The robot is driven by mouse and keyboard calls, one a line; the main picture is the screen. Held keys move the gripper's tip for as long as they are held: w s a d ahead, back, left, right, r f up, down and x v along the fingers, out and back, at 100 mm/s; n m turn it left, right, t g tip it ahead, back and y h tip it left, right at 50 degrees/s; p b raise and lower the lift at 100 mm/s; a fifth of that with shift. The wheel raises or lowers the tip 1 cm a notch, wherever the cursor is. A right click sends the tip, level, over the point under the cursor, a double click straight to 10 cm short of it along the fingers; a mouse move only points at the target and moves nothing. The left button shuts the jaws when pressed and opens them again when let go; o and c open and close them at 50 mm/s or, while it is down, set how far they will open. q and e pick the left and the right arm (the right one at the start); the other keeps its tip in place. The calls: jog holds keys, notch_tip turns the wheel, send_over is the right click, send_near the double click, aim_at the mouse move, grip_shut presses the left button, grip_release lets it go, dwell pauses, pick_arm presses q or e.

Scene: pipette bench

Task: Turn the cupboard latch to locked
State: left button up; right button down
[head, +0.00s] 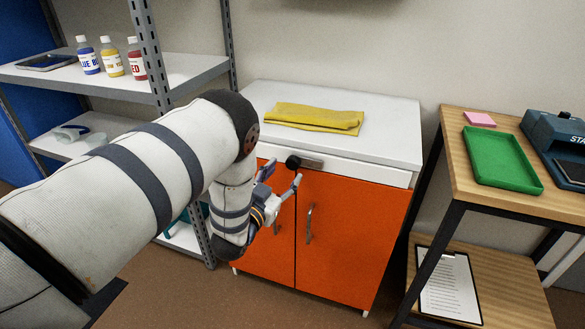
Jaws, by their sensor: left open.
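The cupboard (345,240) has two orange doors and a white top, and stands in the middle of the head view. Its latch (294,162) is a dark round knob with a grey bar reaching right, roughly level, at the top of the doors near where they meet. My left gripper (284,173) is open in front of the left door, just below and left of the latch, with nothing seen between its fingers. I cannot tell whether a finger touches the latch. A door handle (309,224) shows on the right door. My right gripper is out of view.
A folded yellow cloth (315,117) lies on the cupboard top. A grey shelf unit (115,85) with several bottles stands left. A wooden bench (455,150) with a green tray (500,160) stands right. The floor before the cupboard's right side is clear.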

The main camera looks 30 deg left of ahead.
aim_at(291, 165)
pick_arm(q)
jog(key=w, duration=0.4)
jog(key=shift+w+a, duration=0.15)
jog(key=shift+a, duration=0.2)
grip_shut()
